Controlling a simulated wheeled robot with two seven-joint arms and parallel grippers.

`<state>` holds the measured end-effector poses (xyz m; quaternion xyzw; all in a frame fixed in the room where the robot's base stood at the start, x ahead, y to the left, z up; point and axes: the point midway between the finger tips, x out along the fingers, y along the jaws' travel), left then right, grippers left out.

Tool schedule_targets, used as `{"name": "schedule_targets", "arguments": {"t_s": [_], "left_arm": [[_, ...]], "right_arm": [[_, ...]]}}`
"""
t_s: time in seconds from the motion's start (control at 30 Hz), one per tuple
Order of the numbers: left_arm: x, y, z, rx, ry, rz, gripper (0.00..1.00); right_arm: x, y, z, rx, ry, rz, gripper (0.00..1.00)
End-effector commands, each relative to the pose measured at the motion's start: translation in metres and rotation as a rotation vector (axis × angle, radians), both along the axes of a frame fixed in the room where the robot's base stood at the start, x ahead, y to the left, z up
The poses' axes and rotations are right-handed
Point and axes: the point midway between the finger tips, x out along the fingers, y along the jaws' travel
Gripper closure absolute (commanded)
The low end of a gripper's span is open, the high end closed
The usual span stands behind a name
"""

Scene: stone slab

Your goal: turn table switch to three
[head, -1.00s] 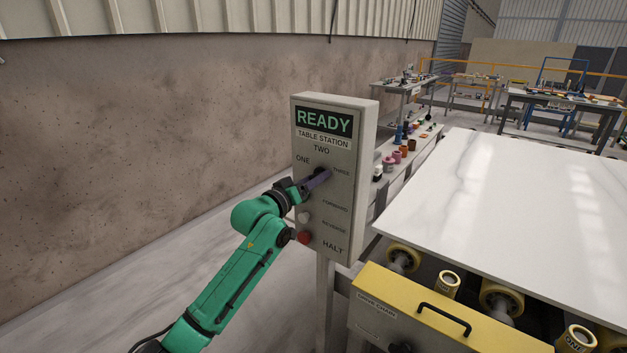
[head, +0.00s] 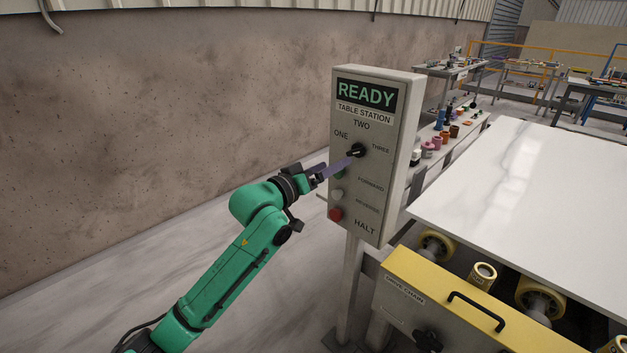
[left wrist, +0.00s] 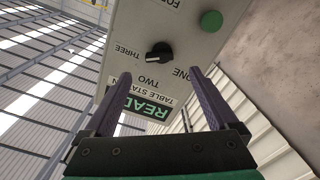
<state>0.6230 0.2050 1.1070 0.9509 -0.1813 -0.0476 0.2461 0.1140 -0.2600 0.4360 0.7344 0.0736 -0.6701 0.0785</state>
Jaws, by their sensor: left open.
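The grey control box (head: 372,205) reads READY and TABLE STATION, and stands on a post right of my left arm. Its black rotary switch (head: 356,150) sits among the labels ONE, TWO and THREE. In the left wrist view the box appears upside down, and the switch (left wrist: 158,53) has its pale-tipped end towards THREE. My right gripper is not in view.
Below the switch are a green button (head: 339,174), a pale button (head: 337,194) and a red HALT button (head: 335,214). A white stone slab (head: 530,195) on rollers and a yellow chain cover (head: 440,285) lie to the right. Open floor lies left of the post.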

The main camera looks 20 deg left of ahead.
Motion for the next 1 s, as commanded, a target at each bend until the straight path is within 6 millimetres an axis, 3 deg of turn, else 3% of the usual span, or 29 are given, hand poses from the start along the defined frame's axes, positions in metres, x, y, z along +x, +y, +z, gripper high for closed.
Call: {"name": "schedule_targets", "arguments": {"t_s": [0.1,0.3,0.77,0.87,0.97,1.0], "left_arm": [[-0.031,0.011,-0.006,0.004,0.003,-0.001,0.07],[-0.056,0.021,-0.002,0.001,0.002,-0.001,0.07],[-0.057,0.023,-0.001,0.000,0.002,0.000,0.07],[-0.049,0.033,-0.022,0.008,0.031,0.028,0.07],[-0.035,0.059,-0.080,0.038,0.112,0.099,0.07],[-0.032,0.072,-0.114,0.060,0.157,0.134,0.07]], "right_arm": [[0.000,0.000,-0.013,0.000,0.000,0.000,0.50],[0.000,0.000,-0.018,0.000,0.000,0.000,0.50],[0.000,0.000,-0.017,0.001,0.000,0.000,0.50],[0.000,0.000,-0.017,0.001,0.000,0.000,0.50],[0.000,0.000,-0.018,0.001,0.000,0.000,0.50],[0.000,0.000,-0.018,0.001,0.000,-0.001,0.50]]}}
